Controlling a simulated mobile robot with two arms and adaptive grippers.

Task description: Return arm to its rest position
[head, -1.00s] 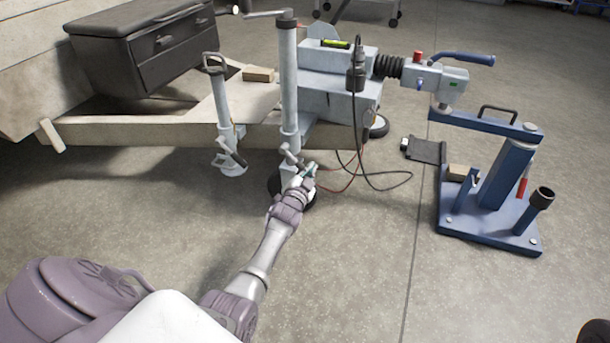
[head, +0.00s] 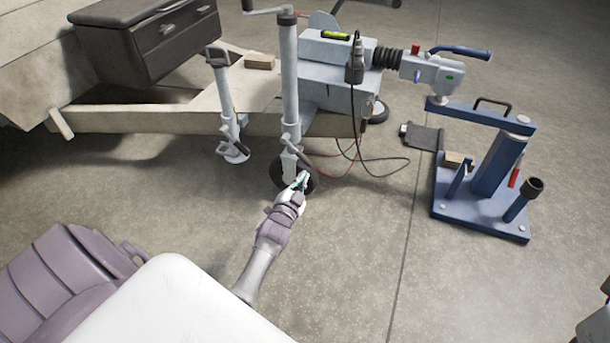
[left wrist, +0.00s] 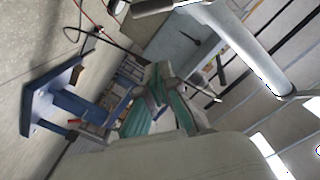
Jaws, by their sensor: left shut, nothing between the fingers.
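My left arm reaches forward from the bottom of the head view. Its gripper (head: 301,181) is near the foot of the jockey wheel post (head: 291,85), in front of the dark wheel (head: 277,172). In the left wrist view the green-padded fingers (left wrist: 155,108) are together with nothing between them. In that view the grey post (left wrist: 240,45) crosses the upper right, apart from the fingers. Whether the gripper touches the wheel cannot be told from the head view.
The trailer frame (head: 160,119) spans the left, with a prop stand (head: 229,105) and a dark toolbox (head: 150,42). A blue stand (head: 490,190) supports the coupling (head: 428,70) at right. Cables (head: 385,174) hang behind the post. Floor in front is clear.

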